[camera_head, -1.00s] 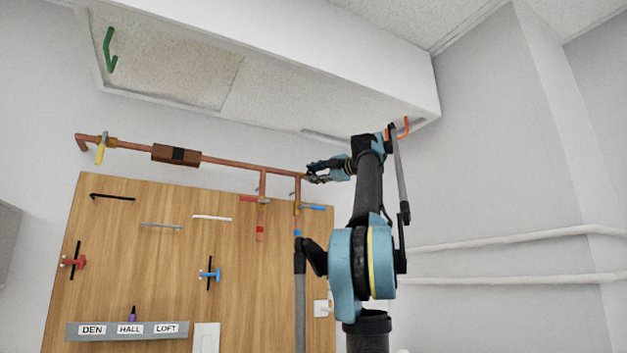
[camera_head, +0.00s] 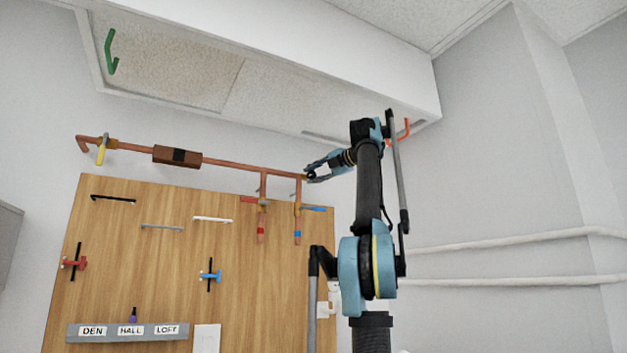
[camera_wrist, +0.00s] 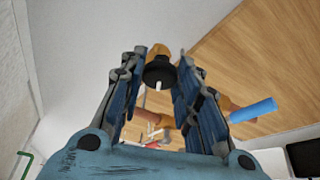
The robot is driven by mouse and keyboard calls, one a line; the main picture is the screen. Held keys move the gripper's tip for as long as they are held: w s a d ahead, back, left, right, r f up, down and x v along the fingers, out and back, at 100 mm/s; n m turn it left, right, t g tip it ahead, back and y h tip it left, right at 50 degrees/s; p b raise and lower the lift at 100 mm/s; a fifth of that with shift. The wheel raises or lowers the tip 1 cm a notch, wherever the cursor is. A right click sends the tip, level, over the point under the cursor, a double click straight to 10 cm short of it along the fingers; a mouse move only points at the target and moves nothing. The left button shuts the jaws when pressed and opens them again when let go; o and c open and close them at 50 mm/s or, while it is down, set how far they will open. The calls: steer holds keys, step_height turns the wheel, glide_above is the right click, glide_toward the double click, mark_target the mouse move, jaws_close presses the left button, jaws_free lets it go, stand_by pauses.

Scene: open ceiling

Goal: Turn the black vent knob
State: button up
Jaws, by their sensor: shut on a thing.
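The black vent knob (camera_wrist: 159,71) is a small round cap with a white mark on its face, in the upper middle of the wrist view. It sits at the end of the copper pipe (camera_head: 232,164) that runs along the wall above the wooden board. My gripper (camera_head: 310,172) is at the right end of this pipe. In the wrist view its two fingers (camera_wrist: 165,68) stand one on each side of the knob and are shut on it. In the head view the fingers partly hide the knob.
Below the knob, pipe branches carry a red lever (camera_head: 249,200) and a blue lever (camera_head: 313,209), close to my gripper. The white ceiling box (camera_head: 270,60) hangs above, with an orange hook (camera_head: 406,128) near my arm.

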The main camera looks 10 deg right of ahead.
steer(key=shift+f, duration=0.1)
steer(key=o, duration=1.1)
steer(key=shift+v, duration=3.6)
steer(key=shift+c, duration=0.2)
